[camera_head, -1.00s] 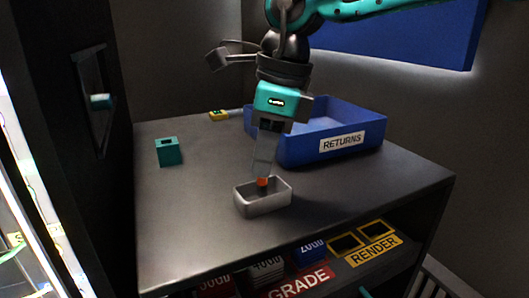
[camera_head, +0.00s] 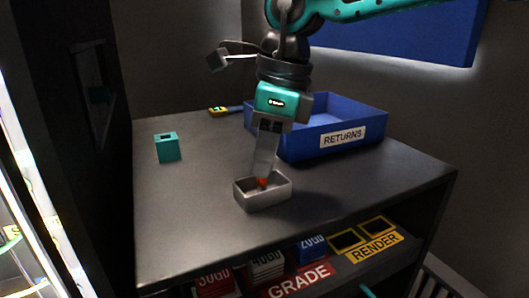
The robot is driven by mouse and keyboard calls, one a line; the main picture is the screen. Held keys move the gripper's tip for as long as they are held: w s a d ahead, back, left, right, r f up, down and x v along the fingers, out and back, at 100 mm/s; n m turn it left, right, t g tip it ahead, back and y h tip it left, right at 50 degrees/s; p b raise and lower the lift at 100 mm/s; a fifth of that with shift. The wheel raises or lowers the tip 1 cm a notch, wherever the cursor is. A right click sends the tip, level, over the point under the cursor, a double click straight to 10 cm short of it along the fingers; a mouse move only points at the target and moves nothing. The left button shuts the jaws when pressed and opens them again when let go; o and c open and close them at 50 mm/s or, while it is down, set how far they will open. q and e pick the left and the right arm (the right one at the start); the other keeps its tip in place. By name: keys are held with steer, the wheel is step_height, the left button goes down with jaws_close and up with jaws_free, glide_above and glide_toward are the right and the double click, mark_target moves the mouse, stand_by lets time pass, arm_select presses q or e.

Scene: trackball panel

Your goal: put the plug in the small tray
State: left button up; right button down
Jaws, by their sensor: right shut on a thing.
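The small tray (camera_head: 252,205) is a light grey, open-topped box on the dark counter, near its front. My right gripper (camera_head: 263,178) points down over the tray, its fingertips at about the height of the rim or just inside. My left gripper is not in view.
A blue RETURNS bin (camera_head: 312,147) stands behind the tray, close to my right arm. A teal block with a hole (camera_head: 167,147) and a yellow-and-grey tool (camera_head: 222,111) lie farther back. A shelf with GRADE (camera_head: 300,282) and RENDER labels is below. The counter's left front is clear.

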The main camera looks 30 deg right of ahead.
steer(key=c, duration=1)
jaws_free()
steer(key=shift+c, duration=0.2)
arm_select(q)
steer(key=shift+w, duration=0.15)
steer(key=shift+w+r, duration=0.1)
steer(key=p, duration=0.1)
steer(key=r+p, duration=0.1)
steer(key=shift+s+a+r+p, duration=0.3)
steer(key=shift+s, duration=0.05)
arm_select(e)
step_height(320, 180, up, 13)
steer(key=s+d, duration=0.1)
steer(key=d, duration=0.1)
steer(key=shift+s+f, duration=0.2)
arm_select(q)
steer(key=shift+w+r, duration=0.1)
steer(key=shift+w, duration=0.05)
